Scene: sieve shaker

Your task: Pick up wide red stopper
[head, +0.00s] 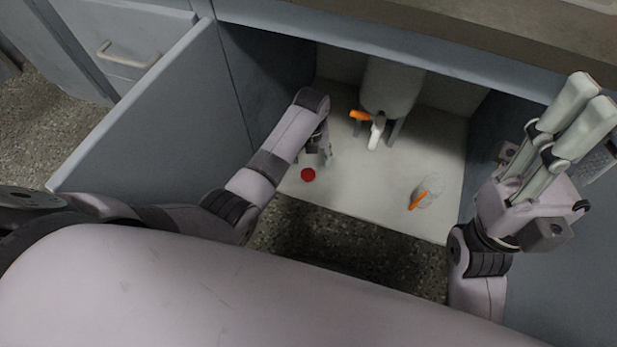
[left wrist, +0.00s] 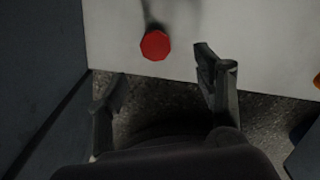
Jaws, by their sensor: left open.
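The wide red stopper (head: 308,174) lies on the pale floor of the open cabinet, near its front left. It also shows in the left wrist view (left wrist: 155,45), just beyond the fingertips and between their lines. My left gripper (head: 325,158) reaches into the cabinet beside the stopper, pointing down. In the left wrist view the left gripper (left wrist: 161,72) is open, with its two fingers wide apart and nothing between them. My right gripper (head: 592,90) is raised at the right, outside the cabinet, its fingers close together and empty.
A white cylindrical vessel (head: 392,88) with an orange part (head: 360,115) stands at the back. A clear glass piece (head: 432,187) with an orange part lies at the front right. An open cabinet door (head: 150,120) stands left. The middle floor is clear.

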